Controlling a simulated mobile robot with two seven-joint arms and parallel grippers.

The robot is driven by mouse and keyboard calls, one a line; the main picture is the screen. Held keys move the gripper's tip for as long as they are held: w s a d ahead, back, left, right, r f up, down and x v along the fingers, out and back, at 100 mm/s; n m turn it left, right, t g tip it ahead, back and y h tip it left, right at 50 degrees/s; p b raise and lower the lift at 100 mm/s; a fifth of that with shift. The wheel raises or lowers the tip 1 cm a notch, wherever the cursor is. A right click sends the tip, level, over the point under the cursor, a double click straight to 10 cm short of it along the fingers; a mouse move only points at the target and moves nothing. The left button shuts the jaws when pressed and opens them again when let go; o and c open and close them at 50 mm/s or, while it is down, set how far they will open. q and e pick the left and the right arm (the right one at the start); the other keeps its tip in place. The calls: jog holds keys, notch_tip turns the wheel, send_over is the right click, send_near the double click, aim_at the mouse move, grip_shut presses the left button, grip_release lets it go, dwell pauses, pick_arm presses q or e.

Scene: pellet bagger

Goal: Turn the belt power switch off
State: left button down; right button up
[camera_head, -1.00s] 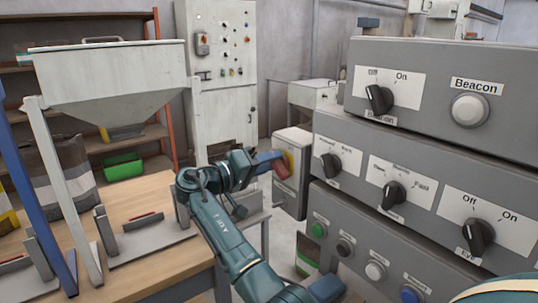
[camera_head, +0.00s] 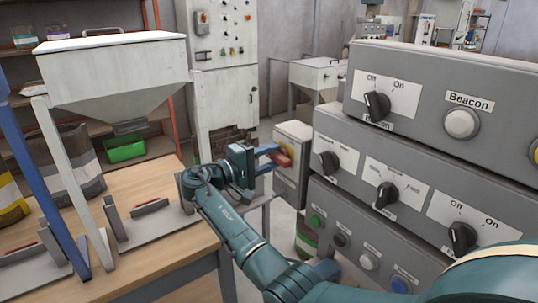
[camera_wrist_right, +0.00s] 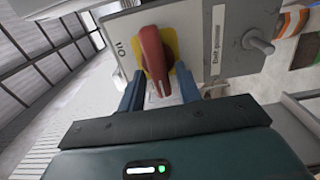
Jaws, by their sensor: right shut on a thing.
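The belt power switch has a red handle (camera_wrist_right: 152,55) on a yellow plate (camera_wrist_right: 172,42), on the face of a light grey box (camera_wrist_right: 195,30). In the wrist view its label reads as "Belt power", partly blurred. Its red handle also shows in the head view (camera_head: 283,160), left of the big control panel. My right gripper (camera_wrist_right: 160,86) has its blue fingers on either side of the handle and is shut on it. In the head view the right gripper (camera_head: 277,159) reaches the box from the left. My left gripper is not in view.
The grey control panel (camera_head: 445,85) with knobs and buttons stands close on the right. A wooden table (camera_head: 165,255) with metal fixtures and a white hopper (camera_head: 115,65) is on the left. A tall white cabinet (camera_head: 228,100) stands behind. A grey knob (camera_wrist_right: 256,42) sticks out beside the switch.

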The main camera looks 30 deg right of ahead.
dwell(0.4)
jog(key=o, duration=0.6)
jog(key=shift+o, duration=0.2)
jog(key=shift+a, duration=0.1)
jog(key=shift+a+f, duration=0.1)
jog(key=shift+a, duration=0.2)
pick_arm(q)
jog(key=b, duration=0.2)
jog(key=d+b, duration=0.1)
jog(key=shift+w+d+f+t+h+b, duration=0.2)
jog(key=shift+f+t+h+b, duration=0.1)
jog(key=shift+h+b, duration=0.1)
pick_arm(e)
jog(key=s+a, duration=0.1)
jog(key=a, duration=1.1)
jog(key=shift+a, duration=0.25)
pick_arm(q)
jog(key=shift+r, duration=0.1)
